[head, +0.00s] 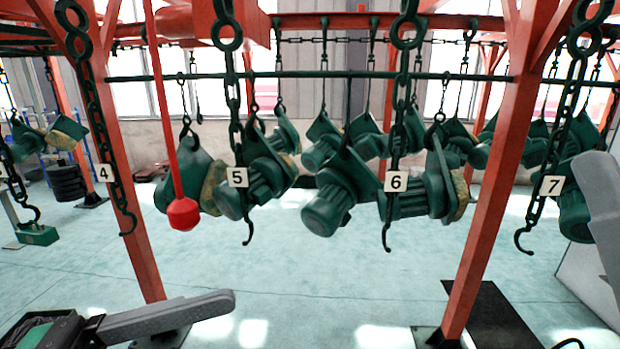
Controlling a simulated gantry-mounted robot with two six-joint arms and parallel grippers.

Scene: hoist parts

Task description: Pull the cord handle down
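The cord handle (183,213) is a red faceted knob at the bottom end of a straight red cord (160,95). It hangs left of centre in the head view, in front of dark green hoist parts, with nothing touching it. A grey rounded arm part of mine lies low at the left, below the handle and apart from it. Another grey part of mine shows at the right edge, far from the handle. I cannot make out the fingertips of either gripper.
Dark chains with hooks hang beside number tags 4 (104,173), 5 (237,177), 6 (396,181) and 7 (552,185). Several green hoist motors (330,200) hang behind. Red posts (500,170) stand left and right. The pale floor (330,270) between them is mostly open.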

